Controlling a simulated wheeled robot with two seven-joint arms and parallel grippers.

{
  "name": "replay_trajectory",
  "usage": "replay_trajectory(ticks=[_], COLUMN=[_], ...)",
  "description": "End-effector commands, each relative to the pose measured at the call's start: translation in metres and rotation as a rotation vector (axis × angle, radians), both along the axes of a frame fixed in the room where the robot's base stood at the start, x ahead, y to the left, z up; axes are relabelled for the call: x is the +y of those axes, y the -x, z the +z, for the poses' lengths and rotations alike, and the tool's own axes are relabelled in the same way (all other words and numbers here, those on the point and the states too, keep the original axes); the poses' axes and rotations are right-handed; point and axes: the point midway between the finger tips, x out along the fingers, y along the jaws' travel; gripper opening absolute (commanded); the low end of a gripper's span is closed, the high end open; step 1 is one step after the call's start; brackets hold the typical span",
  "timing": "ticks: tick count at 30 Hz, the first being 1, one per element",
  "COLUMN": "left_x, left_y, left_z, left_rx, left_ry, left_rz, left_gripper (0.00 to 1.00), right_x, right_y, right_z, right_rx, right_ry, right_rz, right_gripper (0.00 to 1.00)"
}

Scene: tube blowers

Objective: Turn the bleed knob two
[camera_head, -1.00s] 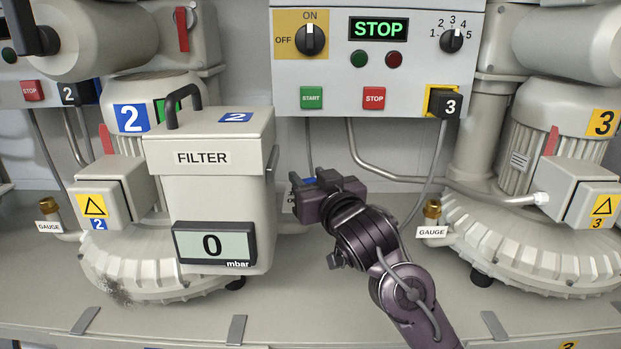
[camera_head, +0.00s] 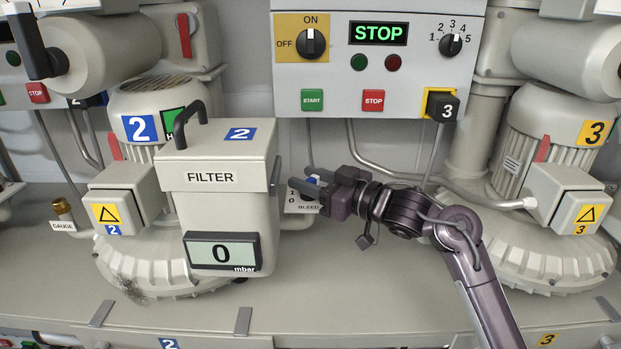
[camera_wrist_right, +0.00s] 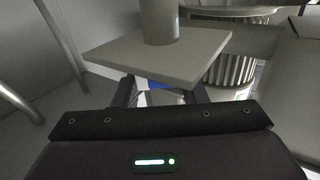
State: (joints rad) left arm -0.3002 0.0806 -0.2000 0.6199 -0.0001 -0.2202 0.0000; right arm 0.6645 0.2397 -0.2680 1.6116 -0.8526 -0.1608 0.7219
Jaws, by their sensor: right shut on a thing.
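The blue bleed knob (camera_head: 313,180) sits beside the filter housing, mostly hidden by my right gripper. Its white plate (camera_head: 302,208) shows the marks 1 and 0 and the word BLEED. My right gripper (camera_head: 306,184) comes in from the right and is shut on the knob. In the right wrist view, a bit of the blue knob (camera_wrist_right: 160,86) shows between the fingers, under a flat grey plate (camera_wrist_right: 160,55). The knob's pointing direction is hidden. My left gripper is not in view.
The filter housing (camera_head: 228,185), with a display reading 0 mbar, stands close left of my gripper. The control panel (camera_head: 340,80) reads STOP above. A bent pipe (camera_head: 358,150) runs behind my arm. Blower three (camera_head: 555,245) is at the right. The bench front is clear.

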Motion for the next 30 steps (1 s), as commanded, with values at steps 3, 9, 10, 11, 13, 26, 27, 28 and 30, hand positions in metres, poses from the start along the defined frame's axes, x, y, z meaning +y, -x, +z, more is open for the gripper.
replay_trajectory(ticks=[3, 9, 10, 11, 13, 26, 27, 28, 30], left_x=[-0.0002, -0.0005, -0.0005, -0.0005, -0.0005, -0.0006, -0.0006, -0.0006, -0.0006], left_y=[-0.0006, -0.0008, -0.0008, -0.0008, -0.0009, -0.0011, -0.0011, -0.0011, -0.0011], left_z=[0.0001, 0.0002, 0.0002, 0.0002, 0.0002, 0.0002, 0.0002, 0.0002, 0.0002], left_rx=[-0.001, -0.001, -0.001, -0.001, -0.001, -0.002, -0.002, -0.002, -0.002], left_ry=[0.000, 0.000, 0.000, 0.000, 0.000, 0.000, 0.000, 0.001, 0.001], left_rz=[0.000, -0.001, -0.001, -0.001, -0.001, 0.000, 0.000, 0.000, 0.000], left_gripper=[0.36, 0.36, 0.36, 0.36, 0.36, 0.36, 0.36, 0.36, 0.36], right_x=[-0.0006, -0.0002, 0.0000, 0.0000, 0.0000, 0.0001, 0.0001, 0.0002, 0.0003], right_y=[-0.0008, -0.0006, -0.0006, -0.0005, -0.0005, -0.0006, -0.0006, -0.0005, -0.0005], right_z=[0.0005, 0.0008, 0.0008, 0.0007, 0.0007, 0.0006, 0.0005, 0.0005, 0.0004], right_rx=[-0.001, -0.002, -0.002, -0.002, -0.002, -0.003, -0.002, -0.002, -0.002], right_ry=[0.001, 0.000, 0.000, 0.000, 0.000, 0.001, 0.000, 0.000, 0.001], right_rz=[0.034, 0.061, 0.062, 0.063, 0.064, 0.062, 0.062, 0.062, 0.062], right_gripper=[0.15, 0.15, 0.15, 0.15, 0.15, 0.60, 0.60, 0.60, 0.60])
